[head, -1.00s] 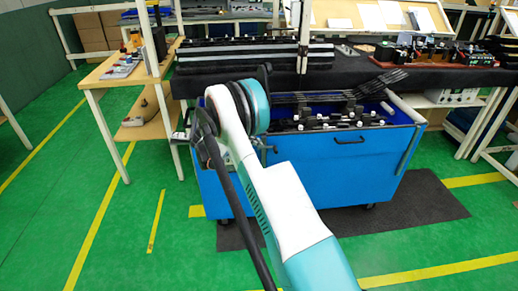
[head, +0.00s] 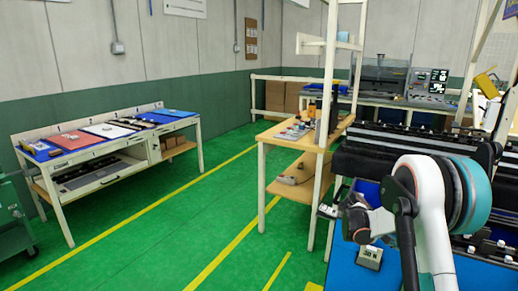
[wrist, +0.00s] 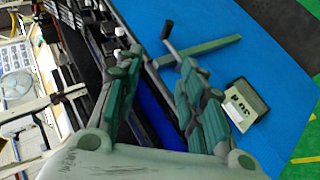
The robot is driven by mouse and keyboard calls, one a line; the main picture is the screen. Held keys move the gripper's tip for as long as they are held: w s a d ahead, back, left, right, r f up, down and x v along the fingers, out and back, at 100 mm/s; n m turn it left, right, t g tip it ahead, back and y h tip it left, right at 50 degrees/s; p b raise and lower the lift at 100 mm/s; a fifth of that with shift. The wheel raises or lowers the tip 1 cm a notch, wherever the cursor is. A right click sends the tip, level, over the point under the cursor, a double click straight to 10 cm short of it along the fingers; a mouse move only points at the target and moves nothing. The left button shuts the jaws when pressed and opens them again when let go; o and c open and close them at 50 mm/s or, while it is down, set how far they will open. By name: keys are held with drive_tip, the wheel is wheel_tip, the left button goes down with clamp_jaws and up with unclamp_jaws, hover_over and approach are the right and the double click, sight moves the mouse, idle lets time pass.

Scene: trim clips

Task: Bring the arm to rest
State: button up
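My gripper (wrist: 158,62) shows in the wrist view with its two green-and-grey fingers spread apart and nothing held between them. In the head view my gripper (head: 345,212) is partly hidden at the end of my folded white and teal arm, at the right, in front of the blue cart (head: 400,277).
A wooden side table (head: 285,135) with small parts stands left of the cart. A workbench (head: 115,150) with blue and red sheets stands at the far left, beside a green trolley (head: 15,225). Open green floor with yellow lines lies between.

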drive_tip(key=s+a+r+n+t+y, duration=0.2)
drive_tip(key=s+a+r+t+y, duration=0.25)
drive_tip(key=s+a+r, duration=1.1)
drive_tip(key=s+a+n+t+y, duration=0.1)
drive_tip(key=s+a+y, duration=0.5)
drive_tip(key=s+a, duration=0.9)
drive_tip(key=shift+s+a+r+t, duration=0.3)
drive_tip(key=shift+s+t, duration=0.45)
drive_tip(key=shift+s, duration=1.5)
